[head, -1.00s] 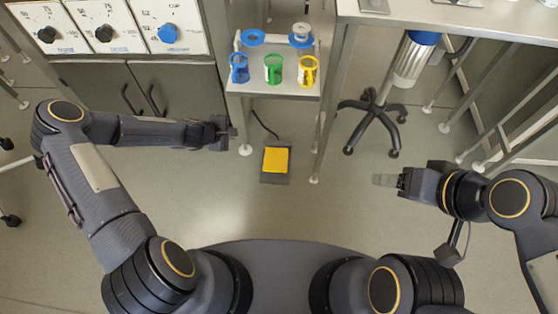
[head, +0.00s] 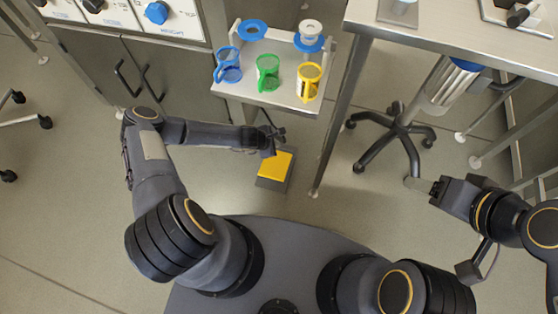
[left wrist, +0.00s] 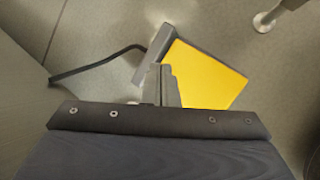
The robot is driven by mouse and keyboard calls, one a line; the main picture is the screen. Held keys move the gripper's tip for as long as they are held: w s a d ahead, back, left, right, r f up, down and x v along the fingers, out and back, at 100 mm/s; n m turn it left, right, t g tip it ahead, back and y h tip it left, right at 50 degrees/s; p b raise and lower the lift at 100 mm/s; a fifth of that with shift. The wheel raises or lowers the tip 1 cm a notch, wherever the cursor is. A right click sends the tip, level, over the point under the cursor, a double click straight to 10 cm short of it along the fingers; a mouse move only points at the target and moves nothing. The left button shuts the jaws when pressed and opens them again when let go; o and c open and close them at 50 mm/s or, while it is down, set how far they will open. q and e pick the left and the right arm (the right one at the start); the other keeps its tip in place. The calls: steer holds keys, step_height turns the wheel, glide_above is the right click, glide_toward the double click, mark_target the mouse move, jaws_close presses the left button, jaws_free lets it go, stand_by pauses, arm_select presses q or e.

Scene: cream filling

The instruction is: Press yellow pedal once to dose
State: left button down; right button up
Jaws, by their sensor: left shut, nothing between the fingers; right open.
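The yellow pedal (head: 276,166) sits on a dark grey base on the floor, below the small stand. It also shows in the left wrist view (left wrist: 205,78), with a black cable running off to the left. My left gripper (head: 272,142) is shut and empty at the pedal's upper left edge in the head view. In the left wrist view its shut fingers (left wrist: 168,85) cover part of the pedal's near left side. I cannot tell whether they touch the pedal. My right gripper (head: 420,185) is open and empty, far to the right of the pedal.
A small steel stand (head: 262,95) holds a blue cup (head: 228,68), a green cup (head: 267,70) and a yellow cup (head: 308,80). A grey cabinet (head: 95,65) with dials stands at left. A wheeled stool base (head: 398,132) stands right.

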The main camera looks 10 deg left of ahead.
arm_select(q)
steer(key=b, duration=0.6)
glide_above(273, 165)
steer(key=w, duration=0.2)
steer(key=f, duration=0.7)
steer(key=shift+s+d+f, duration=0.1)
steer(key=shift+s+f, duration=0.3)
steer(key=shift+f, duration=0.4)
steer(key=shift+f, duration=0.1)
stand_by(0.5)
steer(key=shift+s+f+b, duration=0.1)
steer(key=shift+f+b, duration=0.15)
steer(key=shift+b, duration=0.15)
steer(key=shift+s+f+b, duration=0.25)
steer(key=shift+f+b, duration=0.3)
steer(key=shift+f, duration=0.3)
steer(key=shift+s+f+b, duration=0.25)
steer(key=shift+f+b, duration=0.25)
steer(key=shift+f, duration=0.3)
stand_by(1.1)
steer(key=shift+r, duration=0.1)
steer(key=shift+w+r+p, duration=0.15)
steer(key=shift+r+p, duration=0.4)
steer(key=shift+r, duration=0.1)
steer(key=shift+w+r+p, duration=0.15)
steer(key=shift+r+p, duration=0.35)
steer(key=shift+r, duration=0.1)
steer(key=shift+w+r+p, duration=0.2)
steer(key=shift+r+p, duration=0.2)
steer(key=shift+r, duration=0.2)
